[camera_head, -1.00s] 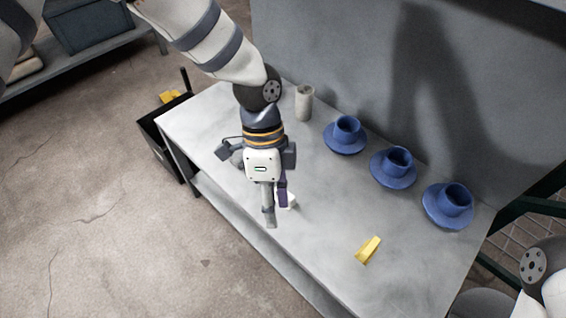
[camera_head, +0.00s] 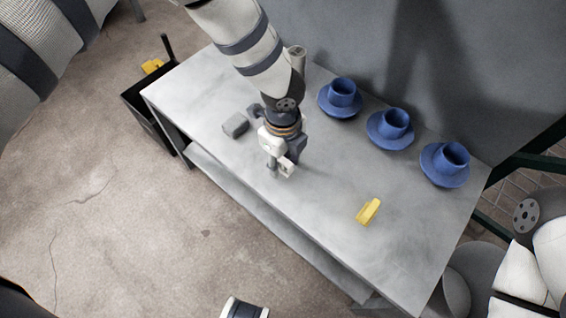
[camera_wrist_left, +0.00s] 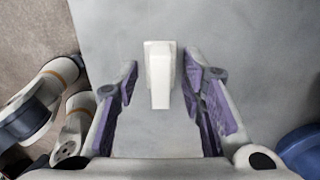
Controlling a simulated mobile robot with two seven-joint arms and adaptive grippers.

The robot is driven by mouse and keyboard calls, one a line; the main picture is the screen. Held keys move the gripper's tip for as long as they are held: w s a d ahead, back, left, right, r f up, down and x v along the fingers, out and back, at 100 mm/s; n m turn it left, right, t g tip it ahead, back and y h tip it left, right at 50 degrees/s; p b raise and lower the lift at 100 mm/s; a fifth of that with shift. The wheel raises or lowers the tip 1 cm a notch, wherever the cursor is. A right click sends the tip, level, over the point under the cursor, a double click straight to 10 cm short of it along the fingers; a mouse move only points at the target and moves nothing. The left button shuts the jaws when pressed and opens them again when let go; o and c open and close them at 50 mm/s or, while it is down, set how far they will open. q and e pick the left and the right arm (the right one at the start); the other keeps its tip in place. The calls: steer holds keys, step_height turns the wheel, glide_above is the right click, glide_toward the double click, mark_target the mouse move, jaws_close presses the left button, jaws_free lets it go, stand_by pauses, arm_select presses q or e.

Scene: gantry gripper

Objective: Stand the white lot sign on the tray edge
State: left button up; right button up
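The white lot sign (camera_wrist_left: 160,75) lies on the grey tabletop, between the fingers of my left gripper (camera_wrist_left: 163,66) in the left wrist view. The purple-padded fingers are apart, with a gap on each side of the sign. In the head view my left gripper (camera_head: 279,165) points down over the table near its front edge. A small white part of the sign (camera_head: 287,170) shows beside the fingers there; the rest is hidden. I cannot make out a tray. My right gripper is not in view.
Three blue cups on saucers (camera_head: 390,130) stand along the back. A yellow sign-like piece (camera_head: 369,211) lies to the right, and a grey block (camera_head: 235,125) to the left. A light cylinder (camera_head: 298,54) stands behind my arm. A black bin (camera_head: 150,110) is beside the table (camera_head: 330,210).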

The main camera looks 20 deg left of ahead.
arm_select(q)
jaws_close()
